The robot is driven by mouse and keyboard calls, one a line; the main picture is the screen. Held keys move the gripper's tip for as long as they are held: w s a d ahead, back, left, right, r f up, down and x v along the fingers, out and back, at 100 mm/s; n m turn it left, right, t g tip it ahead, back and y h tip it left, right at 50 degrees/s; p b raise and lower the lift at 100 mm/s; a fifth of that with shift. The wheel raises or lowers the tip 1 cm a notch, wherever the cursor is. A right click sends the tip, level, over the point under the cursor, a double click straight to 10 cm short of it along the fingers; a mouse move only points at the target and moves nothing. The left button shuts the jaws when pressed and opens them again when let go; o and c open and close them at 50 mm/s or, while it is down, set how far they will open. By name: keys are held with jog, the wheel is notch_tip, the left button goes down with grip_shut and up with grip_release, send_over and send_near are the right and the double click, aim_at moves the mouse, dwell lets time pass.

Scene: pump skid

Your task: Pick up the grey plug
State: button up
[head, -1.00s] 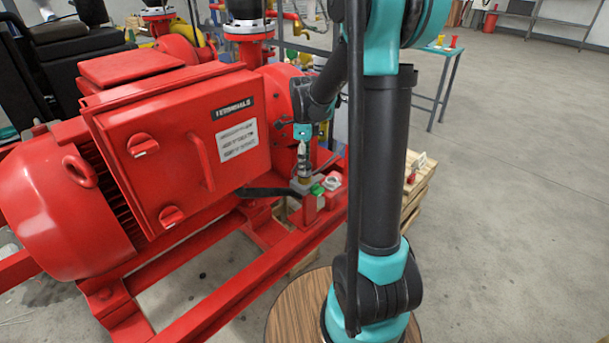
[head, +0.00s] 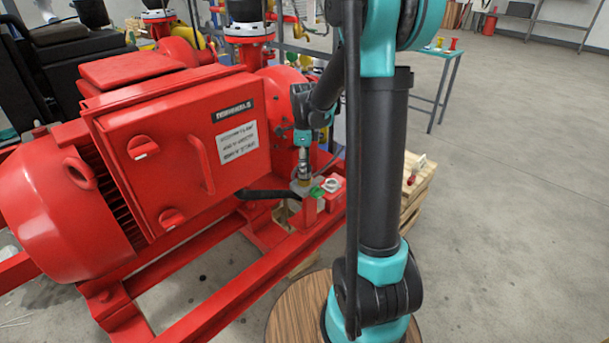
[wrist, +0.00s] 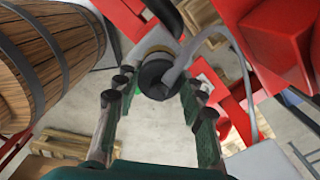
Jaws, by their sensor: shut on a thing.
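The grey plug (wrist: 157,76) shows end-on in the wrist view as a dark round end with a grey cable curving off to the upper right. My gripper (wrist: 158,90) has one finger on each side of it and is shut on it. In the head view my gripper (head: 303,174) points down at a small fitting on the red skid, beside the motor. The plug is small there and mostly hidden by the fingers. A pale yellowish ring lies just beyond it in the wrist view. I cannot tell whether the plug is still seated.
The large red motor with its terminal box (head: 180,145) stands close to the left of my gripper. A green part (head: 316,191) and a red block (head: 333,185) sit just right of it on the skid. A black hose (head: 268,194) passes on the left. A wooden barrel (wrist: 50,55) shows in the wrist view.

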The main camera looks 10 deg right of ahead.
jog(key=shift+r, duration=0.1)
notch_tip(320, 180, up, 20)
dwell(0.5)
